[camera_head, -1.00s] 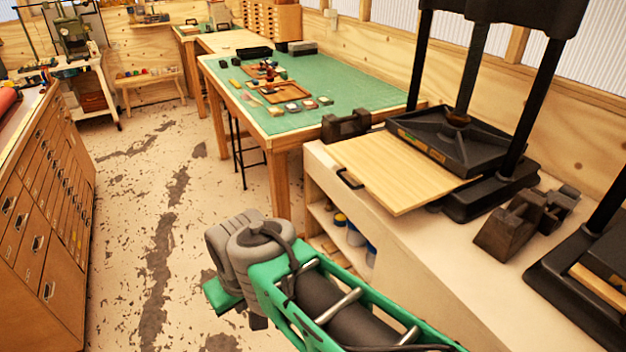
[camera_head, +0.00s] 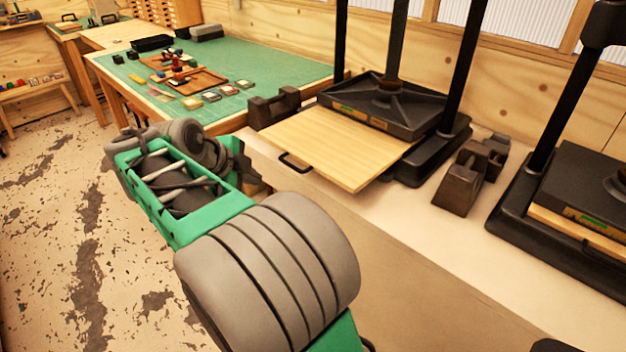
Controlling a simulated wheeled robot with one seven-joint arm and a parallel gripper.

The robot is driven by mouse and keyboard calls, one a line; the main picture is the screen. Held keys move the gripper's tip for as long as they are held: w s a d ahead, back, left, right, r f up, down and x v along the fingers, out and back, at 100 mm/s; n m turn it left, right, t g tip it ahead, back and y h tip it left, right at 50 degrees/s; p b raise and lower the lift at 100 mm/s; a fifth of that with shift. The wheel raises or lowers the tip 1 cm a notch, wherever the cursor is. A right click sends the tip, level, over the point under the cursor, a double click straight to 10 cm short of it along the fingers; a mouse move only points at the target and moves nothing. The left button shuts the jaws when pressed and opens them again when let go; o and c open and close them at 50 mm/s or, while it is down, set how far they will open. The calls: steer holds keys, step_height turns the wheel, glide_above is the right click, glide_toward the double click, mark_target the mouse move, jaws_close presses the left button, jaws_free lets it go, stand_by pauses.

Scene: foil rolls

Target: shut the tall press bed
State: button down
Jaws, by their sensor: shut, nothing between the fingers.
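The tall press (camera_head: 390,100) stands on the pale bench, with black posts and a black platen. Its bed (camera_head: 335,145), a light wooden board, is slid out toward the front left and sticks out well past the platen. A black handle (camera_head: 294,163) is on the bed's front left edge. My gripper (camera_head: 250,172) is the small dark end beyond my grey wrist, left of and below the handle, apart from it. It is shut and empty; my wrist partly hides it.
A second press (camera_head: 590,190) with its bed in stands at the right. Dark metal blocks (camera_head: 470,175) sit between the presses, and another dark block (camera_head: 273,106) sits behind the bed. A green-topped table (camera_head: 220,75) holds small items. The bench front is clear.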

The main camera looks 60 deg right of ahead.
steer(key=s+d+f+m+g+p, duration=0.1)
steer(key=s+d+f+m, duration=0.2)
steer(key=d, duration=0.5)
steer(key=s+d+f+m+g+h+p, duration=0.1)
steer(key=s+d+f+m, duration=0.2)
steer(key=d, duration=0.4)
steer(key=shift+s+d+m, duration=0.25)
steer(key=shift+d+m, duration=0.15)
steer(key=shift+m, duration=0.4)
steer(key=shift+d+f, duration=0.1)
